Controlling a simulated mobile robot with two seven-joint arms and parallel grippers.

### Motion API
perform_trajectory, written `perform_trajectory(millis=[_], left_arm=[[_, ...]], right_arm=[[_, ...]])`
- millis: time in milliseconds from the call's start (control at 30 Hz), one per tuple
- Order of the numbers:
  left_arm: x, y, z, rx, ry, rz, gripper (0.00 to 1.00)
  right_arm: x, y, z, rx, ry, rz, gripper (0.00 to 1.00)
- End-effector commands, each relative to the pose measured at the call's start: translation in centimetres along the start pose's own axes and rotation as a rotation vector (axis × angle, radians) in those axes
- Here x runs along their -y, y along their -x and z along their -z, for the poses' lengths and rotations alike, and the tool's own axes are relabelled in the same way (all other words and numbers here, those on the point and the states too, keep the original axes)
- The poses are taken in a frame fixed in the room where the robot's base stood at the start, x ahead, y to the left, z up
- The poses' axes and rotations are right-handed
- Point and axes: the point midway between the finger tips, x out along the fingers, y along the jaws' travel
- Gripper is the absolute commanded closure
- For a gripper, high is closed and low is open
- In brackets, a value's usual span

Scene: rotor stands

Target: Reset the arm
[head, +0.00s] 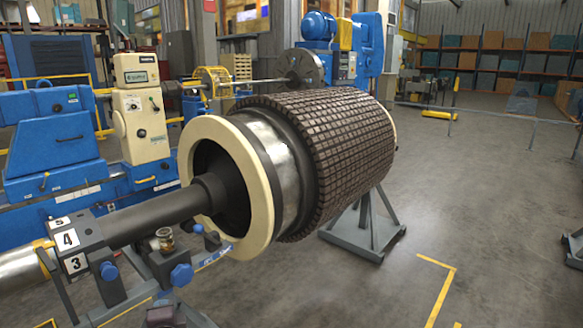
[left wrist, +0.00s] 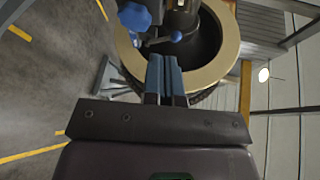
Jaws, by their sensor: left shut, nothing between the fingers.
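My left gripper (left wrist: 165,75) shows in the left wrist view with its two blue-grey fingers together and nothing between them. Its fingers point toward the cream end ring (left wrist: 222,62) of the rotor and overlap the ring's lower edge in that view. In the head view only a small dark part of the gripper seems to show at the bottom edge, left of centre. The large rotor (head: 335,130) has a brown studded surface and lies on its side, with its cream ring (head: 262,175) and dark shaft (head: 150,220) toward the lower left. My right gripper is not in view.
A shaft support with blue knobs (head: 182,275) stands close to the gripper; a blue knob (left wrist: 135,17) is near the fingers. A grey stand (head: 362,235) sits under the rotor. Blue machines (head: 50,140) fill the left. Open floor (head: 500,220) lies on the right.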

Motion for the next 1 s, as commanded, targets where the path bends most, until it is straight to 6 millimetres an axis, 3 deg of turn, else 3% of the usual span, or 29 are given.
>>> perform_trajectory(millis=[267, 400, 500, 800, 1000], left_arm=[[-4.8, 5.1, 0.6, -0.229, 0.802, -0.165, 1.0], [-8.3, 9.3, -0.4, -0.274, 1.168, -0.303, 1.0], [-10.8, 12.4, -1.7, -0.266, 1.341, -0.392, 1.0], [-18.4, 20.2, -6.3, -0.129, 1.394, -0.547, 1.0], [-20.3, 21.9, -7.6, -0.083, 1.381, -0.574, 1.0]], right_arm=[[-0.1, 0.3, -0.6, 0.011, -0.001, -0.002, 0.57], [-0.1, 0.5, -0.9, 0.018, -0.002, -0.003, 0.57], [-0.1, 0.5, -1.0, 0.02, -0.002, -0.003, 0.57], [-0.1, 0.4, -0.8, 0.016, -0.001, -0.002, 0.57], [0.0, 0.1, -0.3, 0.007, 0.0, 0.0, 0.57]])
